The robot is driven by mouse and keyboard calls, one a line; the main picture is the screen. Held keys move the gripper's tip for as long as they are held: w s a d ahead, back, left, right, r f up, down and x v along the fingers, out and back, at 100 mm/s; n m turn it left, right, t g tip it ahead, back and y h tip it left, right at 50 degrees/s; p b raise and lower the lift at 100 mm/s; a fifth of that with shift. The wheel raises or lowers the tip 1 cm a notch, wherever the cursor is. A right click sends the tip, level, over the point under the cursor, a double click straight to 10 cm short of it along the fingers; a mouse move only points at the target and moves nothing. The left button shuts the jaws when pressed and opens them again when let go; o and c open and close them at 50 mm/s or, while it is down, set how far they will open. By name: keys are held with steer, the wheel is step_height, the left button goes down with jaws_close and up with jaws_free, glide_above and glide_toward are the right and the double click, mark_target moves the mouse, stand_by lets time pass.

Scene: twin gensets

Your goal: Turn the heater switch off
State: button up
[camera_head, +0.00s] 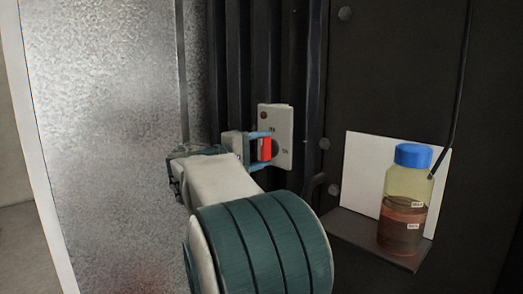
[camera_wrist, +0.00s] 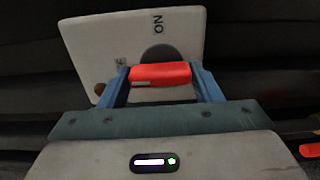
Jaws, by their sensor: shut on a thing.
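The heater switch is a pale plate (camera_head: 275,115) on a dark ribbed wall, with a red handle (camera_head: 266,149) over a dark round hub. In the wrist view the red handle (camera_wrist: 160,74) lies between the two blue fingers of my gripper (camera_wrist: 162,80), which is shut on it. The plate (camera_wrist: 105,40) shows behind, with "ON" lettering near the hub and a second label partly hidden by a finger. In the head view my gripper (camera_head: 262,148) reaches the plate from the left, and my wrist covers part of the wall below it.
A grey metal panel (camera_head: 105,140) stands at the left. A second red-ended thing (camera_wrist: 310,150) shows at the wrist view's right edge.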

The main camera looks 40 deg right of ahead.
steer(key=o, duration=1)
steer(key=s+a, duration=0.1)
steer(key=a, duration=1.3)
steer(key=shift+d, duration=0.1)
